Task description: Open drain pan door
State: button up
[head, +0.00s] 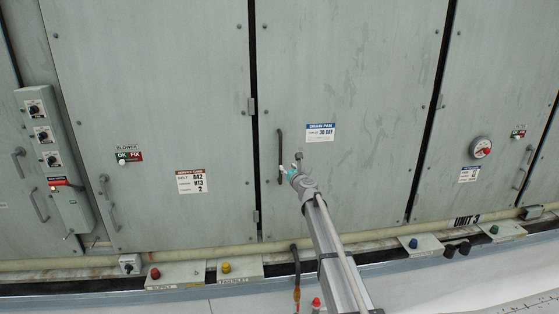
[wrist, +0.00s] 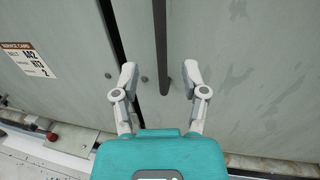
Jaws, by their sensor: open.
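The drain pan door (head: 345,100) is a tall grey-green panel in the middle of the head view, with a blue-topped drain pan label (head: 320,132). It looks shut, with a dark gap along its left edge. Its dark vertical handle (head: 281,150) is near that left edge. My gripper (head: 291,168) is at the lower part of the handle and partly hides it. In the wrist view, my gripper (wrist: 159,82) is open, with one finger on each side of the handle (wrist: 161,50). The handle's lower end shows between the fingertips; I cannot tell whether they touch it.
The blower door (head: 160,100) is on the left, with a service card (head: 191,181). A door with a round gauge (head: 480,147) is on the right. A switch box (head: 52,150) is at far left. Boxes with coloured buttons (head: 226,268) line the base ledge.

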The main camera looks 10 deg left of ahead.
aim_at(281, 160)
jog(key=x, duration=0.9)
grip_shut()
